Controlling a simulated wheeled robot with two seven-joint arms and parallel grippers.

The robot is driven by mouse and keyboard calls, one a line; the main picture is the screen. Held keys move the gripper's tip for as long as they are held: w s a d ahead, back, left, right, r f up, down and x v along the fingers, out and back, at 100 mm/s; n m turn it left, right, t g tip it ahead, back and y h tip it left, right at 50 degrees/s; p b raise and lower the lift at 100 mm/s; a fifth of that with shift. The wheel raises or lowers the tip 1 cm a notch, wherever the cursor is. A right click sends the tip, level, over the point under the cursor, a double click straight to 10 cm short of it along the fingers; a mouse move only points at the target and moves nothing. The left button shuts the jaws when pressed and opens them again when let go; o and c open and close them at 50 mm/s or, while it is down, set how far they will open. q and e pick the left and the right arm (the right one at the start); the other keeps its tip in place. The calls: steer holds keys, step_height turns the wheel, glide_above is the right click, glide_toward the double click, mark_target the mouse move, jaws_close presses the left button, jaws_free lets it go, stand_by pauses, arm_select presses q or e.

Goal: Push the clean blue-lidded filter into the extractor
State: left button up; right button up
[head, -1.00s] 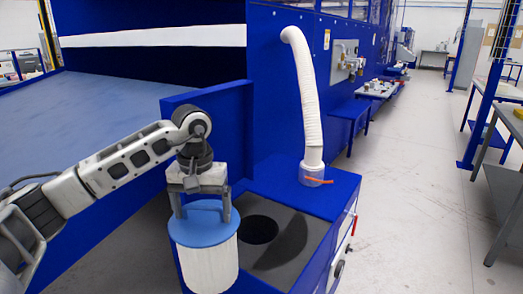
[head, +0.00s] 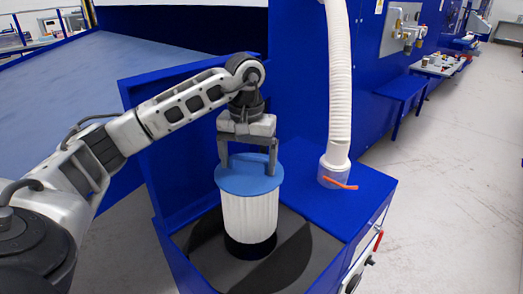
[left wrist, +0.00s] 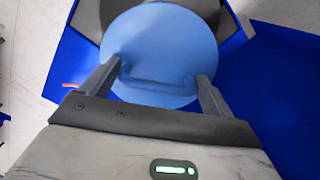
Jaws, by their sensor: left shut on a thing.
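The filter (head: 250,212) has a blue round lid (head: 240,181) and a clean white pleated body. It is upright over the open box of the blue extractor (head: 170,246), and its lower end meets the dark round opening (head: 250,248) in the grey inner plate. I cannot tell how far it is inside. My left gripper (head: 249,168) is above the lid, shut on the lid's handle. The left wrist view shows the fingers (left wrist: 160,85) at both ends of the handle on the blue lid (left wrist: 165,35). My right gripper is not in view.
A white hose (head: 340,90) rises from a clear collar with an orange clamp (head: 338,183) on the extractor's top, right of the filter. A raised blue panel (head: 180,150) stands behind my left arm. Floor at right is open.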

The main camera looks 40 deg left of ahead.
mark_target(247, 174)
arm_select(q)
steer(key=shift+w+f, duration=0.1)
steer(key=shift+f+b, duration=0.5)
steer(key=shift+b, duration=0.05)
steer(key=shift+f+b, duration=0.6)
steer(key=shift+f, duration=0.1)
steer(key=shift+f+b, duration=0.55)
steer(key=shift+f, duration=0.25)
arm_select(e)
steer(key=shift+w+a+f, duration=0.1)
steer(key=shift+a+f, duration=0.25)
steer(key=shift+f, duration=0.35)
arm_select(q)
steer(key=shift+s+d, duration=0.15)
steer(key=shift+s, duration=0.25)
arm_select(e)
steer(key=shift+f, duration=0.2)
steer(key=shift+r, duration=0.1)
arm_select(q)
steer(key=shift+f, duration=0.1)
